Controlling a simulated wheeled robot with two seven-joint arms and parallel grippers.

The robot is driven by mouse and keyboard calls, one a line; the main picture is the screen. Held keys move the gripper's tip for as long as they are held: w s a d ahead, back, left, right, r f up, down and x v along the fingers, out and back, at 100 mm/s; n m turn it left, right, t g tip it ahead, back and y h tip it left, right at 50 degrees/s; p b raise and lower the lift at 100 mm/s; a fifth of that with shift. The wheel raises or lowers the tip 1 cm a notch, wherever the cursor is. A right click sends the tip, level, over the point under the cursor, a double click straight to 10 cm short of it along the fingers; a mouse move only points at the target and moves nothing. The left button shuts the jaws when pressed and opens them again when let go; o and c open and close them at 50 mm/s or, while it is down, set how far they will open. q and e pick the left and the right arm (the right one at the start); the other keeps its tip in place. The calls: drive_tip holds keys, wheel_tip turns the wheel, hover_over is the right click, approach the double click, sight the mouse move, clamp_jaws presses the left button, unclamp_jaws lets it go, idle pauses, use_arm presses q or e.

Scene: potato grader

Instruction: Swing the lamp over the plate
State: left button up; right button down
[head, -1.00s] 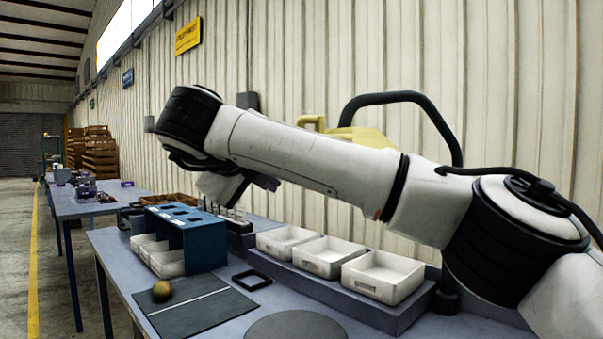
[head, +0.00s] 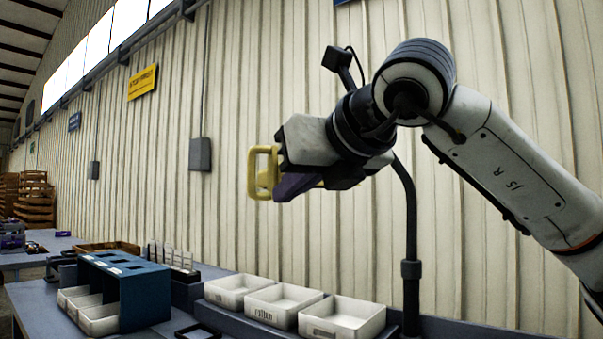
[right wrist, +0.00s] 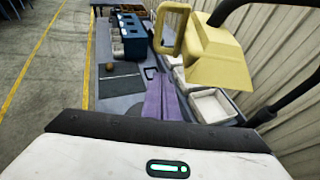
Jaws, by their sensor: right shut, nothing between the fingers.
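The lamp has a yellow head with a loop handle (head: 264,172) and a black bent post (head: 410,230) rising behind the bench. In the right wrist view its yellow head (right wrist: 218,58) is large, at upper right, with the loop at its left. My right gripper (head: 287,188) is shut and empty in front of the lamp head, which it partly covers. In the right wrist view its purple fingers (right wrist: 160,95) lie together below the loop; I cannot tell whether they touch the lamp. My left gripper is not in view.
White trays (head: 346,321) stand in a row below the lamp. A blue box rack (head: 140,297) stands to their left. The corrugated wall (head: 480,250) is close behind the bench.

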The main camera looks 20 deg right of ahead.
sight(268, 192)
drive_tip(key=w, duration=0.2)
drive_tip(key=w+a+p, duration=0.1)
drive_tip(key=w, duration=0.1)
drive_tip(key=w+p, duration=0.1)
drive_tip(key=w, duration=0.2)
drive_tip(key=shift+a+f, duration=0.25)
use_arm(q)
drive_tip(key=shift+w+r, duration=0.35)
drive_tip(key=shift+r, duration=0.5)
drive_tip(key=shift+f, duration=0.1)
